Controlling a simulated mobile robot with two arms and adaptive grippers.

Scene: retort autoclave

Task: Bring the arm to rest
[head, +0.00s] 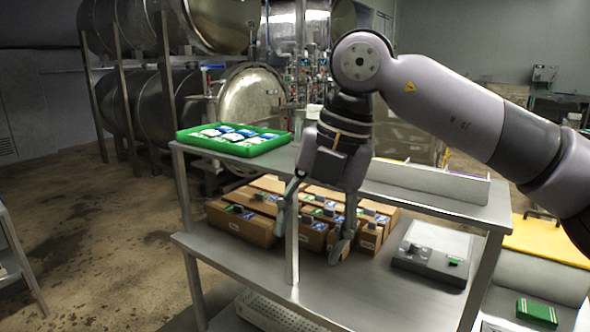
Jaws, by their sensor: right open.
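My right gripper (317,222) hangs with its fingers down and spread apart in the head view. It is open, and I see nothing between its fingers. It is in front of the steel two-level table, and its fingers overlap the cardboard boxes (242,226) on the lower shelf in the picture. I cannot tell whether it touches anything. My right arm comes in from the right edge, bends at the top and drops down to the gripper. My left gripper is not in view.
A green tray (190,143) with several packets stands on the table's upper shelf at the left. A grey device (432,252) sits on the lower shelf. A green pack (537,312) lies at the lower right. Large steel autoclave vessels (140,105) stand behind.

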